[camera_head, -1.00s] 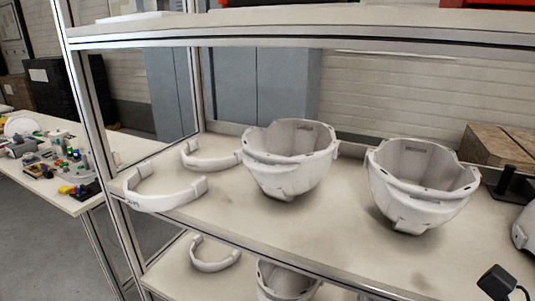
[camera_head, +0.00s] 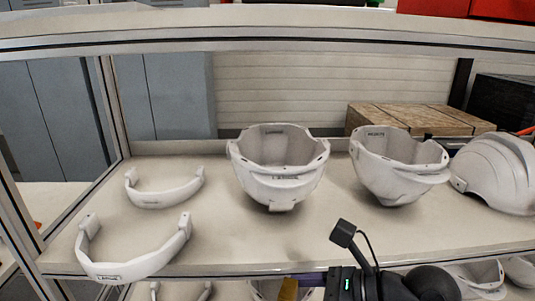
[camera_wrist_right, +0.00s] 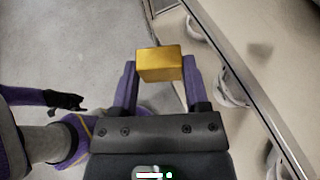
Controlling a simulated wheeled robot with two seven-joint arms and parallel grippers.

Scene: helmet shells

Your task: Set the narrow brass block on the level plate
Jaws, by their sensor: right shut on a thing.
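A brass-coloured block (camera_wrist_right: 158,66) is held between the purple fingers of my right gripper (camera_wrist_right: 158,74) in the right wrist view. The gripper is shut on it, and the block sticks out past the fingertips. In the head view part of the block (camera_head: 288,291) shows at the bottom edge, in front of the shelf. A dark end piece on a purple link, which looks like my left gripper (camera_wrist_right: 64,100), is at the left of the right wrist view, too small to tell its state. I cannot make out a level plate in these frames.
A lower shelf holds more white parts. Bare floor (camera_wrist_right: 60,40) lies beside the shelf edge in the wrist view.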

